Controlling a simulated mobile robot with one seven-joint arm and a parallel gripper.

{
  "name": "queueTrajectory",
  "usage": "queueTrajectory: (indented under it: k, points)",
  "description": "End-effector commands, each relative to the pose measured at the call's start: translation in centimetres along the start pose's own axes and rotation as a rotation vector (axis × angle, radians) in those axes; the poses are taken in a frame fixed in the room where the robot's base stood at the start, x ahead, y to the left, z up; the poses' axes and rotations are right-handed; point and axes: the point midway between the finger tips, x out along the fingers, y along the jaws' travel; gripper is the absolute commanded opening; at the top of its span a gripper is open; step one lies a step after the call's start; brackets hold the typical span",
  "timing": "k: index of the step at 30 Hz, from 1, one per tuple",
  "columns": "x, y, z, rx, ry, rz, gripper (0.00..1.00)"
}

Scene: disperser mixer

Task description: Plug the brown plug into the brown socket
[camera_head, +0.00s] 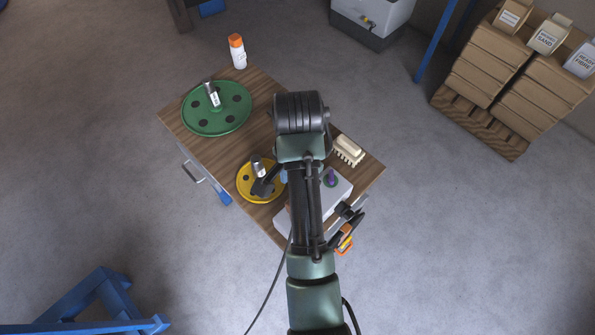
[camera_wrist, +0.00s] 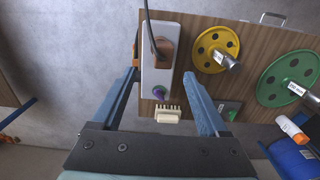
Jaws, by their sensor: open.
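In the wrist view, a white box (camera_wrist: 152,86) stands on the wooden table, with a brown part (camera_wrist: 164,49) on its top and a dark cable (camera_wrist: 148,14) running to it. I cannot tell the brown plug from the brown socket there, nor whether they are joined. My gripper (camera_wrist: 160,75) is open and empty, its blue fingers spread on either side of the lower part of the box in the picture.
A purple knob (camera_wrist: 159,92) sits on the box. A beige brush (camera_wrist: 168,113) is close by. A yellow disc (camera_wrist: 222,43) and a green disc (camera_wrist: 272,86) carry metal cylinders. A white bottle with an orange cap (camera_head: 237,52) stands at the table's far corner.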

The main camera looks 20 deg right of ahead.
Motion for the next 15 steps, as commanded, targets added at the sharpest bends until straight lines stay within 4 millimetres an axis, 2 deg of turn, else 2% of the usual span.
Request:
queueTrajectory:
  k: [1, 7, 13, 15]
  points:
    - [0.0, 0.0, 0.0, 0.0, 0.0, 0.0, 0.76]
    - [-0.6, -0.2, 0.0, 0.079, -0.002, 0.0, 0.4]
    - [-1.0, -0.7, -0.1, 0.344, -0.003, -0.001, 0.04]
    - [-0.9, -0.8, -0.1, 0.436, -0.003, -0.001, 0.0]
